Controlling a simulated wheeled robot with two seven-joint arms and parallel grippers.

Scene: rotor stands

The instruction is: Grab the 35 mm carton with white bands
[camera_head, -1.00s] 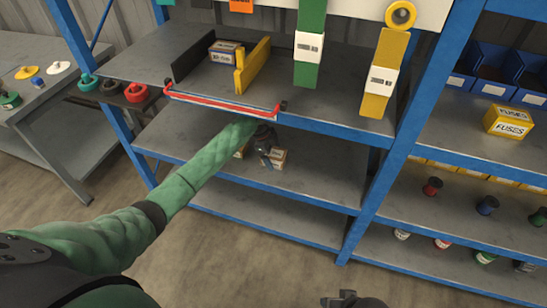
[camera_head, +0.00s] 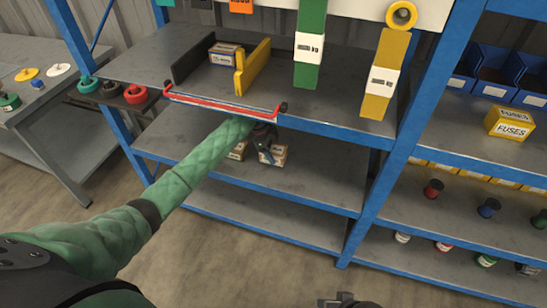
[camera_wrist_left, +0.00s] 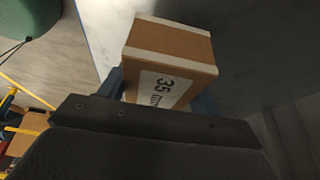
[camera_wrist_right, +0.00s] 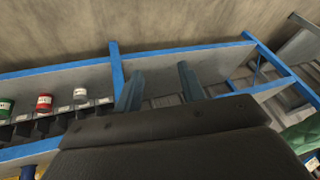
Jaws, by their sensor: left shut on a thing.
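The brown carton with white bands and a "35" label (camera_wrist_left: 165,65) is between the fingers of my left gripper (camera_wrist_left: 160,92) in the left wrist view. My left gripper is shut on it. In the head view my left gripper (camera_head: 266,143) is at the middle shelf, below the red-edged upper shelf, with the carton (camera_head: 274,155) at its fingertips. I cannot tell whether the carton still touches the shelf. My right gripper (camera_wrist_right: 158,88) is open and empty; its tip shows at the bottom edge of the head view (camera_head: 348,300).
Another carton (camera_head: 238,150) stands on the middle shelf (camera_head: 315,180) just left of the held one, partly behind my arm. The upper shelf with its red front rail (camera_head: 220,104) overhangs the left gripper. A blue post (camera_head: 375,200) stands to the right.

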